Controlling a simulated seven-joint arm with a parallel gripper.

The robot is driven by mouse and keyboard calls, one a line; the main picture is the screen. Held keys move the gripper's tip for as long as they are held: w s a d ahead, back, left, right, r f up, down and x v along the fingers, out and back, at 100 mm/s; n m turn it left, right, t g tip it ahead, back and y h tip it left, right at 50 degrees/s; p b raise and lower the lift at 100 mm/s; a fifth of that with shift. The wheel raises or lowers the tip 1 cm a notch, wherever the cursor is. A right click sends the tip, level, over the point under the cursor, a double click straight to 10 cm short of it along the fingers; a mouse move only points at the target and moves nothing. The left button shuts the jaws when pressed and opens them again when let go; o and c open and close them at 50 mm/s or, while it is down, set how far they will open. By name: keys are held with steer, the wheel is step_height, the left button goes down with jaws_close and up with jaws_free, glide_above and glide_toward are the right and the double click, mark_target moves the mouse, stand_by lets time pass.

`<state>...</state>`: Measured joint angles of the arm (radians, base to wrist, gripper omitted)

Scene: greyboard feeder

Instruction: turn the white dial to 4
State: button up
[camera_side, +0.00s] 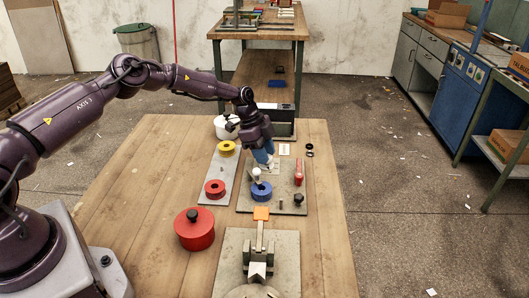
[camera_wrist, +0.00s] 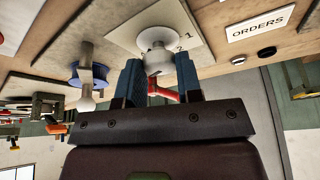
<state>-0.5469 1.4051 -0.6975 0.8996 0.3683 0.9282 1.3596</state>
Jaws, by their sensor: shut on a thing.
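The white dial (camera_wrist: 157,48) stands on a pale card with numbers (camera_wrist: 183,22) in the wrist view; a 1 and what looks like a 2 show. My gripper (camera_wrist: 160,68) has its two blue fingers on either side of the dial's narrow part, shut on it. In the side view my gripper (camera_side: 265,158) reaches down to the board at the card, and its fingers mostly hide the dial. The rest of the scale and the dial's pointer are hidden or too small to read, so I cannot tell its setting.
A blue ring (camera_side: 261,193) with an upright peg stands close in front of my gripper. A red handle (camera_side: 299,173) stands to the right. A strip with yellow (camera_side: 227,148) and red (camera_side: 215,188) rings lies left. A red lidded pot (camera_side: 194,230) stands nearer. An ORDERS card (camera_wrist: 262,22) lies beyond.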

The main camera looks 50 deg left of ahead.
stand_by(0.3)
steer(key=o, duration=0.9)
steer(key=shift+o, duration=0.2)
steer(key=v, duration=1.3)
